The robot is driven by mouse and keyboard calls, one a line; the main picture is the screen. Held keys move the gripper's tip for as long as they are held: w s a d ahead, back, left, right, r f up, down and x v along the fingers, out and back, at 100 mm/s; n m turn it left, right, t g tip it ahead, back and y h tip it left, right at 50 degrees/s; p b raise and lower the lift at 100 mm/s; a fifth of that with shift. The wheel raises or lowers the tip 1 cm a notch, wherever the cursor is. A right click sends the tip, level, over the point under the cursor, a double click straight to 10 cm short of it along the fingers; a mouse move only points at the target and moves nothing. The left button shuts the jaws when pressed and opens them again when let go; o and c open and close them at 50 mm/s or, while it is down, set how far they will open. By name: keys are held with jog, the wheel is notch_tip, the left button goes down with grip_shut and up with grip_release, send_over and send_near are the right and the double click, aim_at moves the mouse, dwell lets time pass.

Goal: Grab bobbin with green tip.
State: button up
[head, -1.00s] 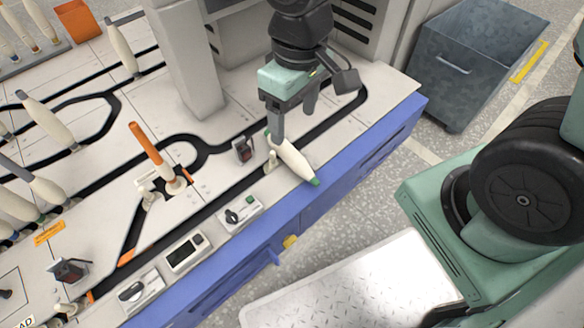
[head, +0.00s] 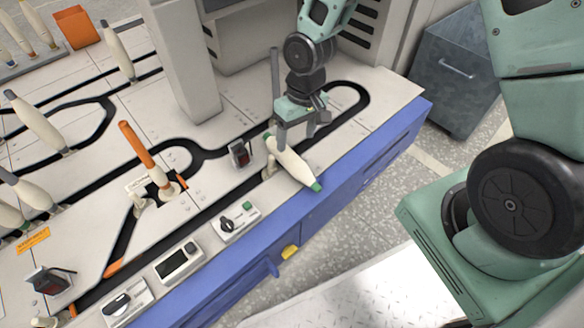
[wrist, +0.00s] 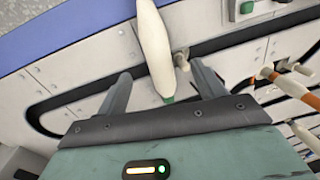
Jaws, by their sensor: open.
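The bobbin with the green tip (head: 294,166) is cream-white and lies tilted near the front edge of the table, with its green end toward the lower right. In the wrist view, the bobbin (wrist: 154,38) runs down between my two fingers, and a green end shows close to the palm. My gripper (head: 296,139) is open above the bobbin's upper part, one finger on each side of it. In the wrist view, my gripper (wrist: 160,73) shows gaps on both sides of the bobbin. I cannot tell the height left between them.
A small dark device (head: 240,154) stands just left of the bobbin. A bobbin with an orange top (head: 139,147) stands further left. A grey pillar (head: 182,65) rises behind. A control box (head: 234,222) sits at the front edge. A grey bin (head: 462,75) stands right of the table.

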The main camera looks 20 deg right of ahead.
aim_at(294, 157)
jog(key=f, duration=0.1)
jog(key=f+b, duration=0.1)
jog(key=f, duration=0.2)
jog(key=shift+a+b, duration=0.25)
jog(key=shift+b, duration=0.05)
jog(key=f+b, duration=0.4)
jog(key=f, duration=0.1)
jog(key=shift+w+a+f, duration=0.1)
jog(key=shift+w+f, duration=0.05)
jog(key=shift+w, duration=0.05)
jog(key=c, duration=1.1)
